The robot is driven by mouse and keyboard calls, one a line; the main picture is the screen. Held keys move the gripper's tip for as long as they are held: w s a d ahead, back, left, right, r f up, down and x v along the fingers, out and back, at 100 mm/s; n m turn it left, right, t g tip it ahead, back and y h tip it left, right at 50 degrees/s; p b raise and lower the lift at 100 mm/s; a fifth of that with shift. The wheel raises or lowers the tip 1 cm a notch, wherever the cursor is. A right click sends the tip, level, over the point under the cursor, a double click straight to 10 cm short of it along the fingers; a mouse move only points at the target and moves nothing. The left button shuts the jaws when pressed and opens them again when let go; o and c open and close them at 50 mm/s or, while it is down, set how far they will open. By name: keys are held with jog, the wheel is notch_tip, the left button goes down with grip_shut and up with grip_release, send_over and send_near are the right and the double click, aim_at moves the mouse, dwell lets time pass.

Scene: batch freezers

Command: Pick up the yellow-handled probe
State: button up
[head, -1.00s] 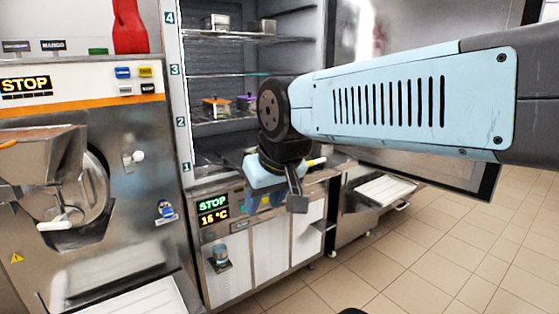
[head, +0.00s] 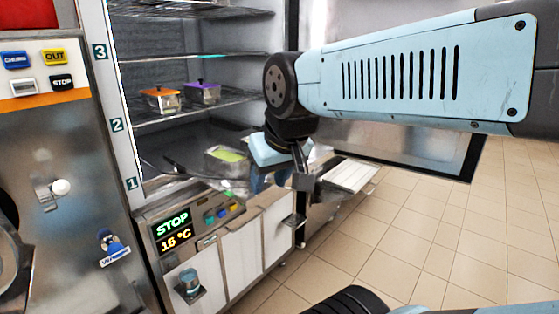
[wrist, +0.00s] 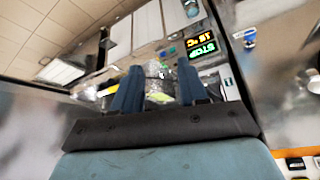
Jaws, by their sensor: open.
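My gripper (head: 269,184) is open and empty at the front of the freezer cabinet, beside the low pan. In the wrist view its two blue fingers (wrist: 158,78) stand apart.
A steel pan with yellow-green contents (head: 228,155) sits at the cabinet's bottom level. Orange-lidded (head: 160,98) and purple-lidded (head: 202,92) containers stand on a shelf (head: 190,107). A control panel (head: 174,231) is below. The tiled floor (head: 440,230) at right is clear.

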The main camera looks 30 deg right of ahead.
jog(key=shift+o, duration=0.5)
jog(key=shift+s, duration=0.1)
jog(key=shift+o, duration=0.8)
jog(key=shift+r, duration=0.15)
jog(key=w+d+f+m+g+h, duration=0.1)
jog(key=w+d+f+m+h, duration=0.1)
jog(key=w+d+m, duration=0.95)
jog(key=w+d+f+m+g+h, duration=0.1)
jog(key=w+d+f+m, duration=0.35)
jog(key=w, duration=1.35)
jog(key=shift+n, duration=0.8)
jog(key=d+f, duration=0.1)
jog(key=w+d+f, duration=0.1)
jog(key=f, duration=0.1)
jog(key=w+d+f, duration=0.1)
jog(key=f, duration=0.1)
jog(key=shift+w+d, duration=0.15)
jog(key=shift+d, duration=0.25)
jog(key=shift+h, duration=0.3)
jog(key=x, duration=0.4)
jog(key=shift+w+d+f, duration=0.1)
jog(key=shift+w+d, duration=0.05)
jog(key=shift+d, duration=0.1)
jog(key=shift+w+f, duration=0.15)
jog(key=shift+f, duration=0.15)
jog(key=shift+f, duration=0.25)
